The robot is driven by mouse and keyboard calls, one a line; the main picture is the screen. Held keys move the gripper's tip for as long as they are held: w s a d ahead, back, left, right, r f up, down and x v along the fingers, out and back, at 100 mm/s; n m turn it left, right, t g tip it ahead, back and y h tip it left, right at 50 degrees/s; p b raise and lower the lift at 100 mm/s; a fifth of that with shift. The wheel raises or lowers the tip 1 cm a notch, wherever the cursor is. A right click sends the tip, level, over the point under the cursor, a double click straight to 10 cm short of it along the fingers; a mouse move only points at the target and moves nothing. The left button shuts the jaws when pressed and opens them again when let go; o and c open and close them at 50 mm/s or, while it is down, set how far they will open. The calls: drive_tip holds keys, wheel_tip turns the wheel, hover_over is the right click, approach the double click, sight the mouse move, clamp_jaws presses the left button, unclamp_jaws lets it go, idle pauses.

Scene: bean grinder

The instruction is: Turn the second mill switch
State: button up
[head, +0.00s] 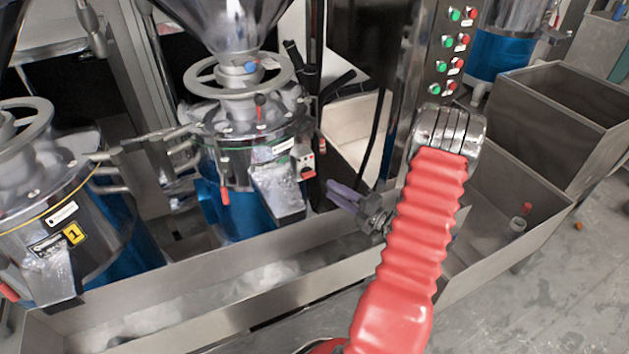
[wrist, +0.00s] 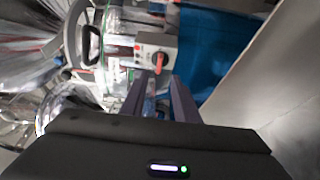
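The second mill (head: 235,140) stands in the middle of the head view, with a hand wheel on top and a blue lower body. Its switch (head: 307,160) is a small light box with a red knob on the mill's right side. In the wrist view the switch (wrist: 158,58) shows its red-orange knob just beyond the fingertips. My gripper (head: 332,191) is to the right of the switch and a little below it in the head view. In the wrist view my gripper (wrist: 160,77) has its two purple fingers apart with nothing held between them. It appears clear of the knob.
Another mill, labelled 1 (head: 60,220), stands at the left. A metal trough (head: 200,285) runs in front of the mills. A post with green and red buttons (head: 450,60) stands right of the mill. Open metal bins (head: 565,100) are at the right.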

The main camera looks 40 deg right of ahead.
sight(310, 177)
drive_tip(key=w, duration=0.5)
drive_tip(key=w+a, duration=0.1)
drive_tip(key=w, duration=0.2)
drive_tip(key=shift+w, duration=0.3)
drive_tip(key=shift+c, duration=0.4)
clamp_jaws()
